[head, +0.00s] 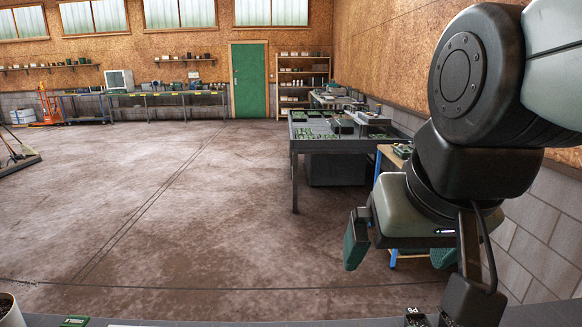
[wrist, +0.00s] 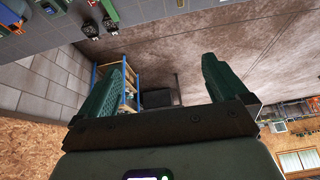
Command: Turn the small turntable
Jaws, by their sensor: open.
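My gripper (head: 396,260) hangs at the right of the head view, its two green fingers wide apart with nothing between them. It also shows in the wrist view (wrist: 160,68), open over bare background. I cannot make out the small turntable for certain in either view. Small dark items with rounded parts (wrist: 90,28) stand on a grey surface at the top left of the wrist view, too small to identify. A dark labelled item (head: 415,319) is cut off by the bottom edge of the head view.
A near grey worktop (head: 250,323) shows as a strip along the bottom, with a pot (head: 10,310) and a green item (head: 75,322) on it. A metal table (head: 312,146) with green trays stands farther off. The concrete floor (head: 190,200) is mostly clear.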

